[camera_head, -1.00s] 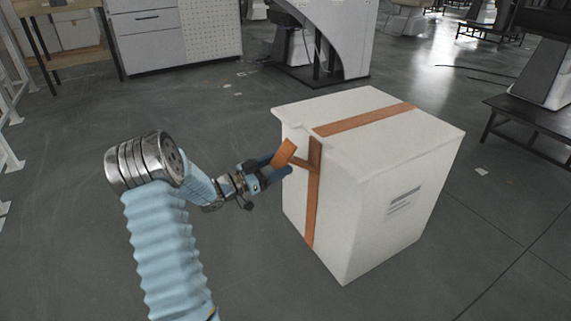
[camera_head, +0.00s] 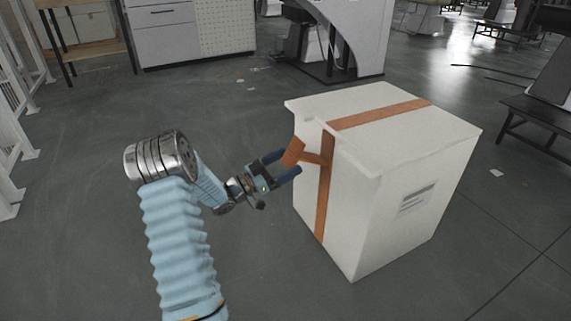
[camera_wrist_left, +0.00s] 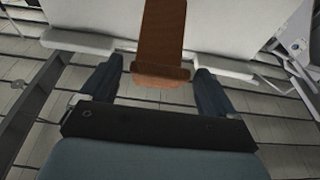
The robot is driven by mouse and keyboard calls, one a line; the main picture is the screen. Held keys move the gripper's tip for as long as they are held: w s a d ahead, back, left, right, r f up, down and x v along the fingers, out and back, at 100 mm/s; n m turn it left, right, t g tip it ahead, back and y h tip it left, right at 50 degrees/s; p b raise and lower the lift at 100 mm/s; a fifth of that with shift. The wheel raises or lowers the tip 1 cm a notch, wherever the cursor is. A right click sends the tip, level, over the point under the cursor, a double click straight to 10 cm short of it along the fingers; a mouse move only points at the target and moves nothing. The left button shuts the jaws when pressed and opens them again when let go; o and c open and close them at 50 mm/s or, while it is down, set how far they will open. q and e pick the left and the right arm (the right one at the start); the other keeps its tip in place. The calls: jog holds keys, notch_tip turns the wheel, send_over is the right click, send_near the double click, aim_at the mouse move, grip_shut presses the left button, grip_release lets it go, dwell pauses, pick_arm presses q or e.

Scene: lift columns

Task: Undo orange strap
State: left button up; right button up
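A white box (camera_head: 400,200) stands on the floor with an orange strap (camera_head: 325,190) over its top and down its near left side. A loose orange strap end, or tab (camera_head: 293,152), sticks out from that side near the lid. My left gripper (camera_head: 284,166) is beside the tab, its two blue fingers apart. In the left wrist view the orange tab (camera_wrist_left: 160,75) lies between the open fingers (camera_wrist_left: 155,90), with a gap on each side. My right gripper is in neither view.
A cabinet (camera_head: 190,30) and a white machine (camera_head: 345,35) stand at the back. A dark bench (camera_head: 535,120) is at the right, and white railing (camera_head: 12,130) at the left.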

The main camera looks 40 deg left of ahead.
pick_arm(q)
jog(key=shift+d, duration=0.1)
jog(key=p+v, duration=0.1)
jog(key=v, duration=1.2)
jog(key=shift+s+a, duration=0.25)
jog(key=shift+s, duration=0.05)
jog(key=shift+f, duration=0.1)
